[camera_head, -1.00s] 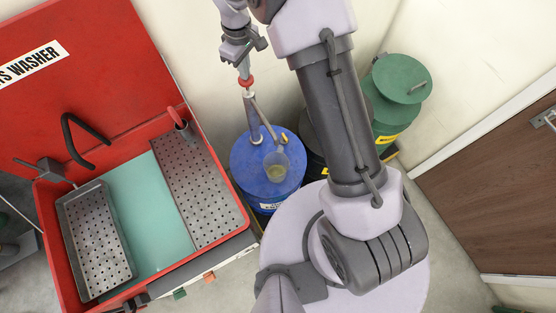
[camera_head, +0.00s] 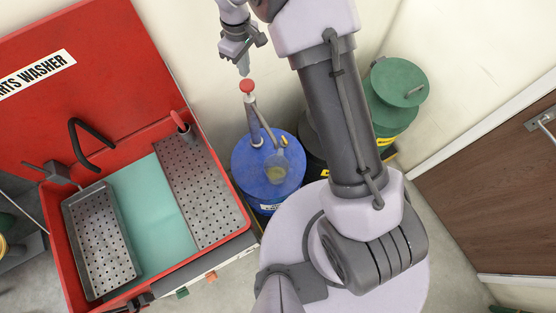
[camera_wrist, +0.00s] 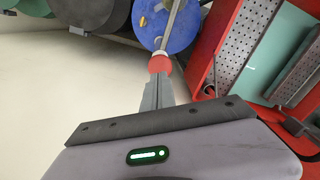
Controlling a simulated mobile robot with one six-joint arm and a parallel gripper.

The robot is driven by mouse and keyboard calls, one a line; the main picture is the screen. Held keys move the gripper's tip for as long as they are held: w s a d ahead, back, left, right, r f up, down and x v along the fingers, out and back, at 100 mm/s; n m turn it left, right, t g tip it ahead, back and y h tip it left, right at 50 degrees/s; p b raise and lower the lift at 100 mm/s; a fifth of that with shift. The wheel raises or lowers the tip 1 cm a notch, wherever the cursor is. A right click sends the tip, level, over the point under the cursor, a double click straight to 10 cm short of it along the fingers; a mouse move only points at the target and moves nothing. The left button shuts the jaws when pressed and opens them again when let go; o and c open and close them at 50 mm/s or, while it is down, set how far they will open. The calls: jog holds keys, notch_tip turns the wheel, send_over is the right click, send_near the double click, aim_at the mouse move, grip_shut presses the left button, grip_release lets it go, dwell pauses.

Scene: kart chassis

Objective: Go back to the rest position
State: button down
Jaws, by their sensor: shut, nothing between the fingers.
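My gripper (camera_head: 243,68) shows at the top of the head view, pointing down. Its fingers are shut with nothing between them. Just below the fingertips is the red knob (camera_head: 247,86) of a hand pump on the blue drum (camera_head: 250,178); a small gap shows between them in the head view. In the wrist view the shut fingers (camera_wrist: 157,88) point toward the red knob (camera_wrist: 159,63), with the blue drum (camera_wrist: 181,30) beyond. My arm crosses the middle of the head view.
A red parts washer (camera_head: 90,38) with a perforated tray (camera_head: 98,240) stands at left. A green drum (camera_head: 398,82) and a dark drum (camera_head: 312,140) stand behind my arm. A brown door (camera_head: 490,190) is at right.

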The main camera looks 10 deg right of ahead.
notch_tip(320, 180, up, 3)
jog(key=shift+r+p, duration=0.2)
jog(key=shift+p, duration=0.65)
jog(key=s+d+r+m+t+y+b, duration=0.1)
jog(key=s+d+r+m+t+b, duration=0.2)
jog(key=s+b, duration=0.4)
jog(key=s+d+m+b, duration=0.3)
jog(key=s+m+b, duration=0.15)
jog(key=b, duration=0.55)
jog(key=s+d+f+m+t+b, duration=0.1)
jog(key=s+f+m+b, duration=0.2)
jog(key=s, duration=0.5)
jog(key=s+d+f+m+t+y+b, duration=0.1)
jog(key=s+f+m+b, duration=0.2)
jog(key=s+f+b, duration=0.2)
jog(key=s+b, duration=0.3)
jog(key=shift+s+f+t, duration=0.2)
jog(key=shift+s+t, duration=0.1)
jog(key=shift+t, duration=0.1)
